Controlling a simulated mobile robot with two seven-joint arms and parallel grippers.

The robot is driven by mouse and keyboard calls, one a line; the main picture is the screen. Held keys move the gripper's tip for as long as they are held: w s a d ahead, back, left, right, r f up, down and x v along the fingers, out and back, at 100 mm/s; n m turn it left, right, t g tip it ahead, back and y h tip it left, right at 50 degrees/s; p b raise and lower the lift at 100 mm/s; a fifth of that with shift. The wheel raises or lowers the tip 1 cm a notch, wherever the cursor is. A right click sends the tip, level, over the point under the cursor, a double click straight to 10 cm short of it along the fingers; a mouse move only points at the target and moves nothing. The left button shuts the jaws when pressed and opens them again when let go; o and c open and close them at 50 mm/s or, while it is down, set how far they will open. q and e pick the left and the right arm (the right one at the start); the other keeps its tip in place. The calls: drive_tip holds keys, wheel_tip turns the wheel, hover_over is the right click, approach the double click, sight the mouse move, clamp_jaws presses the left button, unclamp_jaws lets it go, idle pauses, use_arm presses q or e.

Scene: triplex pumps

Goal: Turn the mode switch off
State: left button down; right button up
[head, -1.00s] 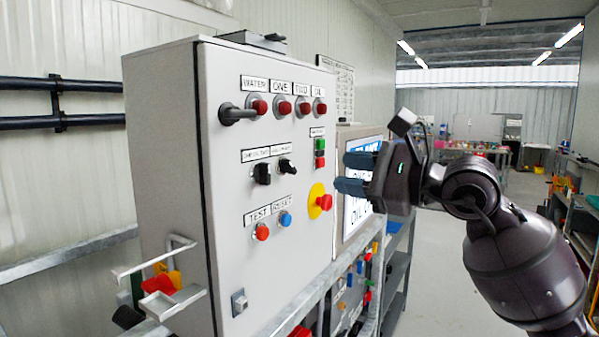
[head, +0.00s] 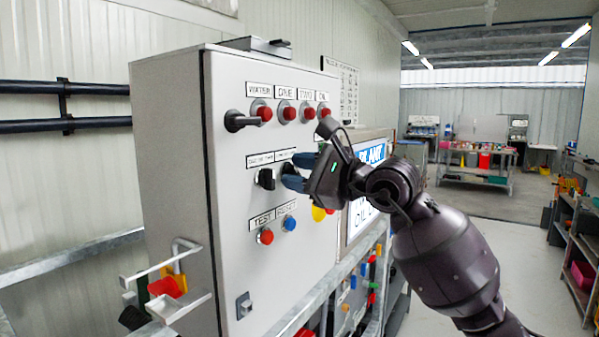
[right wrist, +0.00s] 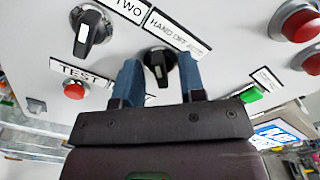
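The mode switch is a black rotary knob (right wrist: 157,62) under a "HAND OFF AUTO" label in the right wrist view; its white mark points down in that picture. In the head view my gripper mostly hides it. My right gripper (right wrist: 159,70) is open, with one blue finger on each side of the knob and visible gaps between. It also shows in the head view (head: 295,171), reaching to the panel from the right. A second black knob (head: 266,179) sits just left of it; it also shows in the right wrist view (right wrist: 92,32). My left gripper is not in view.
The grey cabinet (head: 165,150) carries a row of red lamps (head: 289,114) above and a black handle (head: 240,121). A red test button (head: 265,236) and blue button (head: 290,223) sit below. A yellow disc (head: 318,213) is partly hidden behind my gripper. Open floor lies right.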

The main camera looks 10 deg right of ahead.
clamp_jaws()
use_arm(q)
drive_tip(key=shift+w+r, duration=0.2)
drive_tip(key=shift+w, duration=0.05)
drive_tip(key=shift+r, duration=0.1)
use_arm(e)
drive_tip(key=shift+r+m+p, duration=0.15)
drive_tip(key=shift+m+p, duration=0.7)
drive_tip(key=shift+m, duration=0.25)
drive_tip(key=m+p, duration=0.2)
drive_tip(key=m, duration=0.1)
drive_tip(key=m+p, duration=0.2)
drive_tip(key=m, duration=0.1)
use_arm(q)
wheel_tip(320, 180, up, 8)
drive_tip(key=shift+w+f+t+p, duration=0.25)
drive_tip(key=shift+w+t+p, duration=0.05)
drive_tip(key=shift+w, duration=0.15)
use_arm(e)
drive_tip(key=shift+m, duration=0.3)
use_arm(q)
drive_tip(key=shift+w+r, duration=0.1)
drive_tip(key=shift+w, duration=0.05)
